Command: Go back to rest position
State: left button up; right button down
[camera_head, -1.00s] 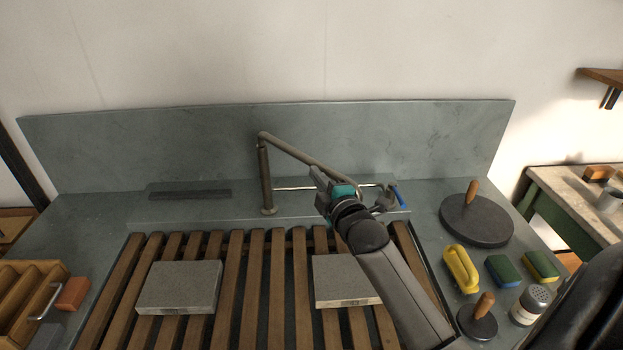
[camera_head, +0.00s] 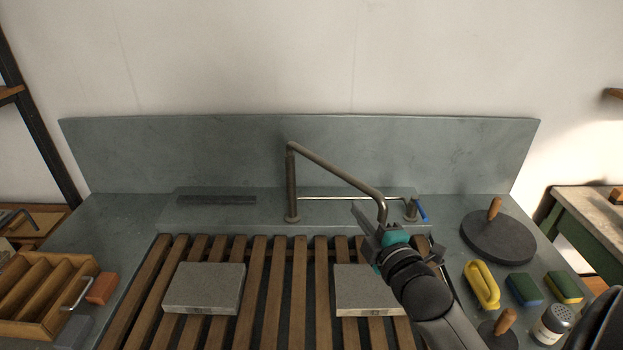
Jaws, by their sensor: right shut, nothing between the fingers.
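My right gripper (camera_head: 361,217) is shut and empty. Its arm comes in from the lower right, and the fingers point up and left, near the bent end of the grey faucet pipe (camera_head: 335,170). I cannot tell whether it touches the pipe. The gripper is above the back right part of the wooden slats (camera_head: 262,290). My arm partly covers the right grey stone slab (camera_head: 362,290). My left gripper is out of view.
A left stone slab (camera_head: 204,288) lies on the slats. At right are a round black disc with a wooden handle (camera_head: 497,238), a yellow-handled brush (camera_head: 483,285), sponges (camera_head: 524,289) and a shaker (camera_head: 553,325). A wooden rack (camera_head: 45,290) stands at left. A backsplash (camera_head: 220,155) rises behind.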

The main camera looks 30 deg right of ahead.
jog(key=s+a+f+m+g+y, duration=0.2)
jog(key=s+a+f+m+g, duration=0.45)
jog(key=a+f, duration=0.4)
jog(key=s+a+f+m+g+y, duration=0.1)
jog(key=s+a+f+m+g, duration=0.2)
jog(key=s, duration=0.4)
jog(key=s+a+f+m+g+y, duration=0.1)
jog(key=s+a+m+g, duration=0.1)
jog(key=s+a+g, duration=0.3)
jog(key=s+f+b, duration=0.2)
jog(key=f+b, duration=0.2)
jog(key=f, duration=1.2)
jog(key=s+f+b, duration=0.2)
jog(key=f+b, duration=0.2)
jog(key=f, duration=1.3)
jog(key=s+d+f+g+b, duration=0.1)
jog(key=s+f+b, duration=0.5)
jog(key=s+f, duration=0.9)
notch_tip(320, 180, down, 3)
jog(key=shift+d+r+n, duration=0.2)
jog(key=shift+d+n, duration=0.15)
jog(key=shift+d, duration=0.15)
